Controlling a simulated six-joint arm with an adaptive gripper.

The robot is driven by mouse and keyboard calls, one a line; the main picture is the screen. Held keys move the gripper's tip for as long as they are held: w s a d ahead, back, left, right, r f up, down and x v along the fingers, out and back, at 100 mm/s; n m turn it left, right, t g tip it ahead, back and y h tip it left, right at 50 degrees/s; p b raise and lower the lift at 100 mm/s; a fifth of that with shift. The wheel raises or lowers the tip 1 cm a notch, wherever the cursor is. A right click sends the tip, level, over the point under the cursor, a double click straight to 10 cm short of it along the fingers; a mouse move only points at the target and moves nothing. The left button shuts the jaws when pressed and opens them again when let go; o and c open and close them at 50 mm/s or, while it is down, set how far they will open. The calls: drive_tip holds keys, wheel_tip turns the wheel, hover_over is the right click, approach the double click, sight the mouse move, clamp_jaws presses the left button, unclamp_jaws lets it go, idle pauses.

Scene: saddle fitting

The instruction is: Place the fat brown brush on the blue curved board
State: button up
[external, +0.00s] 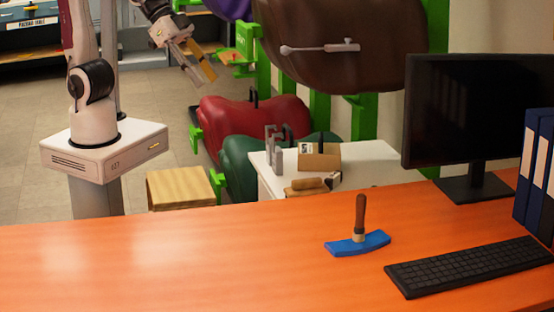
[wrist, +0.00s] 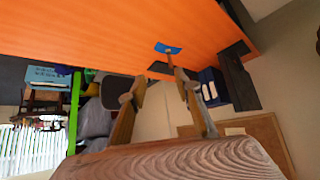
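The fat brown brush (external: 360,212) stands upright, handle up, on the blue curved board (external: 343,247). Its lower end appears to touch the board near the middle. The board lies flat on the orange desk. In the wrist view the blue board (wrist: 165,46) is small and far off, with the brown handle (wrist: 170,58) showing beside it. My gripper (external: 195,72) is raised at the upper left, well away from the brush and the desk. Its fingers are apart, with nothing visible between them in the wrist view (wrist: 160,88).
The orange desk (external: 150,265) has clear room to the left. A keyboard (external: 470,265), a monitor (external: 480,110) and blue binders (external: 535,165) stand at right. Behind are a white table (external: 375,172) with tools and a brown saddle form (external: 340,50). A wood-grained shape (wrist: 175,160) fills the wrist view's bottom.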

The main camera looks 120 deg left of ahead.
drive_tip(key=s+g, duration=0.2)
drive_tip(key=s, duration=1.5)
drive_tip(key=shift+s+f+g, duration=0.4)
